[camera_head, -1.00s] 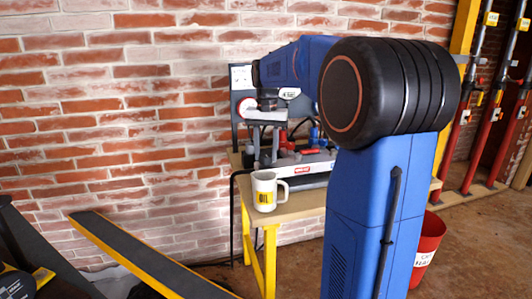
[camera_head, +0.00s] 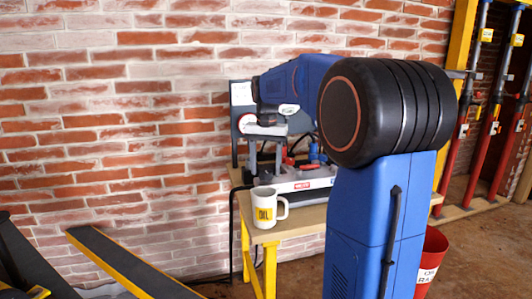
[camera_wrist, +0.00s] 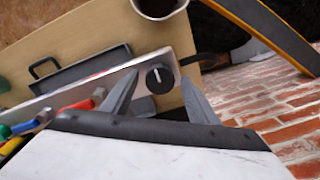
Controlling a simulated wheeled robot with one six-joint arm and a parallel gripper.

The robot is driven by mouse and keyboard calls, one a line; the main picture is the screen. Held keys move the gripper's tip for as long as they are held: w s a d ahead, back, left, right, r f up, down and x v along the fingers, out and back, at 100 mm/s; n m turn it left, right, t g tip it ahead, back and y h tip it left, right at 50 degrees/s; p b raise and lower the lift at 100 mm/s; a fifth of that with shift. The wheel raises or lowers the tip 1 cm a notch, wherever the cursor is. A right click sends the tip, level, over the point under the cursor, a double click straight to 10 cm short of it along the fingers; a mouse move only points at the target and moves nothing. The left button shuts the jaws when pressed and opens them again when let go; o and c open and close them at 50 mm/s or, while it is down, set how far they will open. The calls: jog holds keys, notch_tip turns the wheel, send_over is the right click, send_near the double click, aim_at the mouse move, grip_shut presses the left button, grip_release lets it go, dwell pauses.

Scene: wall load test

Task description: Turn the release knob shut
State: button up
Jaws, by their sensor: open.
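The release knob (camera_wrist: 160,78) is a round black dial with a white pointer line on a pale metal panel (camera_wrist: 75,98). It shows in the wrist view just beyond my fingertips. My gripper (camera_wrist: 155,88) is open, with one grey finger on each side of the knob as seen from the wrist. I cannot tell whether the fingers touch it. In the head view my gripper (camera_head: 262,150) points down over the equipment on the bench, and the knob cannot be made out there.
A white mug (camera_head: 265,208) marked OIL stands at the front of the wooden bench (camera_head: 300,222). It also shows in the wrist view (camera_wrist: 158,8). Red-handled tools (camera_wrist: 80,106) lie left of the fingers. A red bucket (camera_head: 430,260) stands on the floor at right.

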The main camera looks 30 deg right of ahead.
aim_at(267, 171)
notch_tip(267, 171, up, 17)
dwell(0.5)
jog(key=shift+s+d, duration=0.1)
dwell(0.3)
jog(key=s+a+f+n+t, duration=0.1)
jog(key=s+a+f+n, duration=0.2)
jog(key=s+f, duration=0.7)
jog(key=s+a+f+n+t, duration=0.2)
jog(key=s+a+f+n, duration=0.1)
jog(key=s+a+f, duration=0.4)
jog(key=s+a+f+n+t, duration=0.1)
jog(key=s+a+f, duration=0.4)
jog(key=s+f, duration=0.8)
jog(key=shift+a+f+n+t, duration=0.25)
jog(key=shift+f+n+t, duration=0.1)
jog(key=shift+n, duration=0.55)
jog(key=shift+c, duration=0.6)
